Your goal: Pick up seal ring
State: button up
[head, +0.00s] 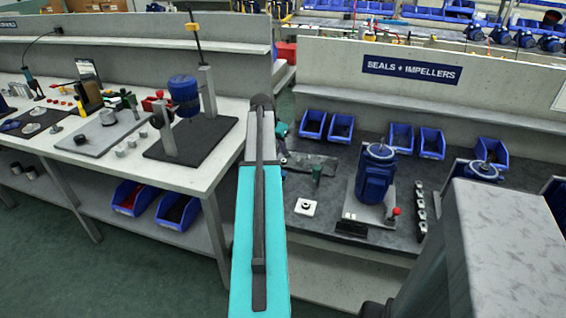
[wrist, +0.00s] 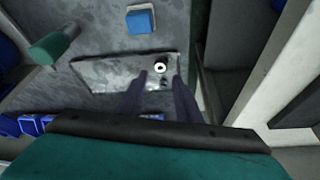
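In the wrist view, a small white ring-shaped piece with a dark centre (wrist: 160,67) lies on a grey metal plate (wrist: 105,73). I cannot tell for sure that it is the seal ring. My gripper (wrist: 160,80) is open, its two dark fingers pointing towards this piece with nothing seen between them. The gap in height is unclear. My arm hides most of my gripper there.
On the right bench (head: 330,235) stand a blue pump (head: 376,175) on a plate, a row of small dark parts (head: 420,210) and blue bins (head: 341,127). The wrist view shows a green cylinder (wrist: 52,45) and a blue block (wrist: 141,20) near the plate.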

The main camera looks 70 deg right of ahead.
aim_at(283, 161)
jog(key=shift+x, duration=1.4)
jog(key=shift+f, duration=0.1)
jog(key=shift+p+x, duration=0.65)
jog(key=shift+x, duration=1.85)
jog(key=shift+w+d, duration=0.1)
grip_shut()
notch_tip(283, 161, up, 10)
jog(key=b, duration=0.1)
